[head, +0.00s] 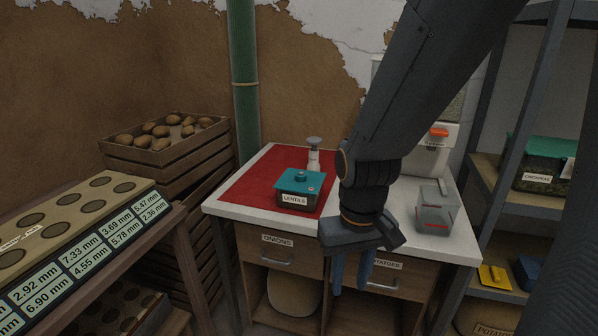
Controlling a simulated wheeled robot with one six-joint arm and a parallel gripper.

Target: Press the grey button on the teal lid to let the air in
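A small container with a teal lid (300,181) stands on a red mat (262,178) on the white worktop. Its front carries a label reading LENTILS (294,199). The lid has a dark raised knob near its middle and a small light spot near its right edge; I cannot clearly tell whether that spot is the grey button. My gripper (352,272) points down in front of the worktop's front edge, lower right of the container and apart from it. Its two blue-grey fingers are spread with a gap between them, and nothing shows between them.
A grey-white object with a pump-like top (314,155) stands behind the container. A clear grey box (436,208) is at the worktop's right, near a white dispenser (436,150). A potato crate (168,150) and a stand with holes (75,225) are left; shelves (500,185) are right.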

